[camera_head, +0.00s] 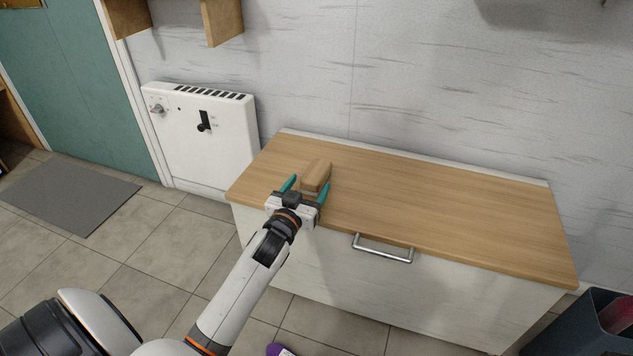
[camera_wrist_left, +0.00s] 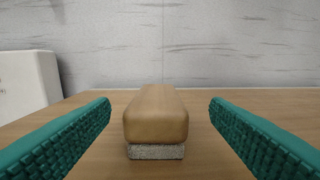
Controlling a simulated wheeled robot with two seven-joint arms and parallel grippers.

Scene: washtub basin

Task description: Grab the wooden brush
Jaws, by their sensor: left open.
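The wooden brush (camera_head: 316,175) lies on the wooden top of the cabinet, near its left end. In the left wrist view the brush (camera_wrist_left: 156,118) is a rounded tan block with grey bristles underneath, resting on the top. My left gripper (camera_head: 306,186) is open, with its teal fingers pointing at the brush. In the left wrist view one finger of my left gripper (camera_wrist_left: 160,110) is on each side of the brush, with a clear gap on both sides. My right gripper is not in view.
The cabinet top (camera_head: 450,205) is bare to the right of the brush. A metal handle (camera_head: 383,248) sticks out of the cabinet front. A white wall heater (camera_head: 205,135) stands left of the cabinet. A dark bin (camera_head: 585,325) is at the lower right.

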